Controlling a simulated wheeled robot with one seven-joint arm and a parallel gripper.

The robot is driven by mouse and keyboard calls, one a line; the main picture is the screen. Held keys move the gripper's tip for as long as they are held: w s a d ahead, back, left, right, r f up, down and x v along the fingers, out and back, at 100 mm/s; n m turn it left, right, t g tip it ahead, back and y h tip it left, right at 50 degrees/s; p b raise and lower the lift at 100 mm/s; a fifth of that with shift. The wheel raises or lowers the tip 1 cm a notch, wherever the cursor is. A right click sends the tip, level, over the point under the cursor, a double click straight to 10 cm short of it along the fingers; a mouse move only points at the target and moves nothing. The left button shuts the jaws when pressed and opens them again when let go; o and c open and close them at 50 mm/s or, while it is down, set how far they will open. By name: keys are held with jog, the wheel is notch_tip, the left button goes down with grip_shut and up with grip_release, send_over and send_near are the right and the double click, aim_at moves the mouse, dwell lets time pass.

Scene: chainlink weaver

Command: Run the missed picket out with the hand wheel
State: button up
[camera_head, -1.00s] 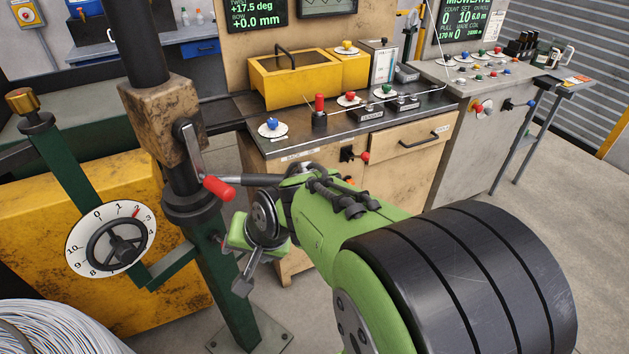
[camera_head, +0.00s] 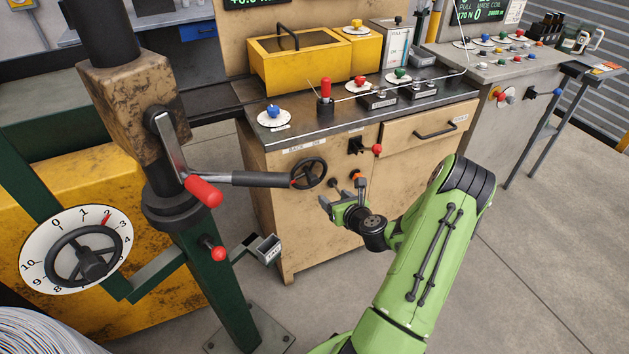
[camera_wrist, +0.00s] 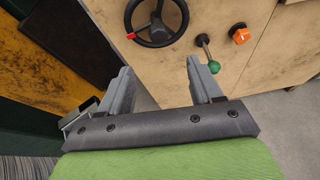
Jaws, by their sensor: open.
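A black hand wheel (camera_head: 309,173) is on the front of the wooden cabinet (camera_head: 290,240). It also shows at the top of the wrist view (camera_wrist: 157,20), with a red mark on its left rim. A second black hand wheel (camera_head: 88,258) sits on a numbered white dial at the left. My gripper (camera_head: 328,206) is in front of the cabinet, below and slightly right of the cabinet wheel. In the wrist view its fingers (camera_wrist: 160,68) are apart with nothing between them, and the wheel is beyond them. I cannot make out the picket for certain; a thin wire runs over the bench top.
A green-knobbed lever (camera_wrist: 208,55) and an orange knob (camera_wrist: 239,34) are right of the cabinet wheel. A red-handled crank (camera_head: 200,188) and a green post (camera_head: 225,290) stand to the left.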

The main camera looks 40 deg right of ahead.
aim_at(315, 182)
jog(key=b+x, duration=0.2)
jog(key=x, duration=1.2)
jog(key=shift+w+f, duration=0.1)
jog(key=shift+f, duration=0.05)
jog(key=shift+c, duration=0.2)
grip_shut()
